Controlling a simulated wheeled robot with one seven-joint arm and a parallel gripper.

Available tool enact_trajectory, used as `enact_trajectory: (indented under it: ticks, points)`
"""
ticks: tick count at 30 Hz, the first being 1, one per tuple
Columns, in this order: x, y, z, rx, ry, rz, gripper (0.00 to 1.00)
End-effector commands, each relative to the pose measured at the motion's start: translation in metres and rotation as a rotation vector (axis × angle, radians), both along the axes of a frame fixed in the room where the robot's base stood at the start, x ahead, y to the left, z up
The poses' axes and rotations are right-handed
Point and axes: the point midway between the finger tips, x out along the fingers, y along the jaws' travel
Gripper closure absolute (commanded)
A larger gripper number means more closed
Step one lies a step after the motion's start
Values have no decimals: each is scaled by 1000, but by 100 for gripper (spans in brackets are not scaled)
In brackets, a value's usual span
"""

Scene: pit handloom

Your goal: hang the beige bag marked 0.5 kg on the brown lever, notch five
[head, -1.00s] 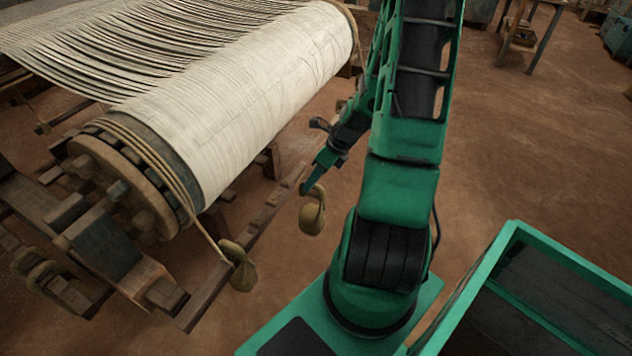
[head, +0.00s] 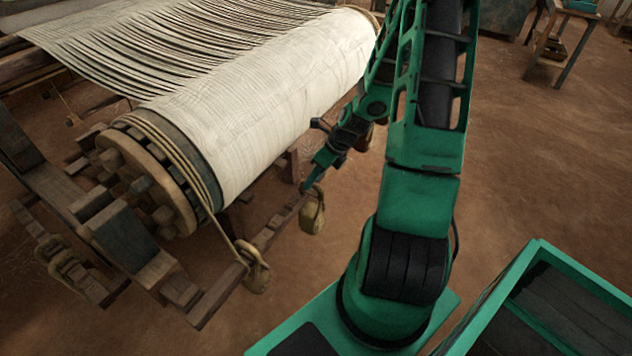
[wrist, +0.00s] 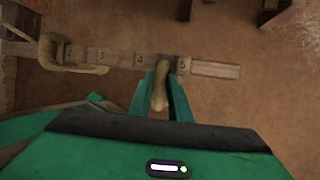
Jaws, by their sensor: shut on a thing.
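My gripper (head: 308,187) is shut on the beige bag (head: 313,217), which hangs below the fingertips. The bag's neck also shows between the green fingers in the wrist view (wrist: 159,92). The brown lever (head: 226,284) runs under the cloth roll's near side. In the wrist view the lever (wrist: 215,70) carries numbers up to 5, and the bag's top overlaps it between the 4 and the 5, close beside the 5. I cannot tell whether the loop rests in the notch. The bag's weight mark is not readable.
The white cloth roll (head: 260,110) stands just left of my arm. Open brown floor (head: 540,160) lies to the right.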

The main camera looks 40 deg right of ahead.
Motion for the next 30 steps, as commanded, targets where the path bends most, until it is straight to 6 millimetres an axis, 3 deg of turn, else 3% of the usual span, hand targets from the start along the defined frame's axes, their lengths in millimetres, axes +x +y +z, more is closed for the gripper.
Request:
enact_trajectory:
  ticks: [20,30]
  points:
    - [43,16,1,1,-3,3,100]
    - [42,16,-19,2,-1,1,100]
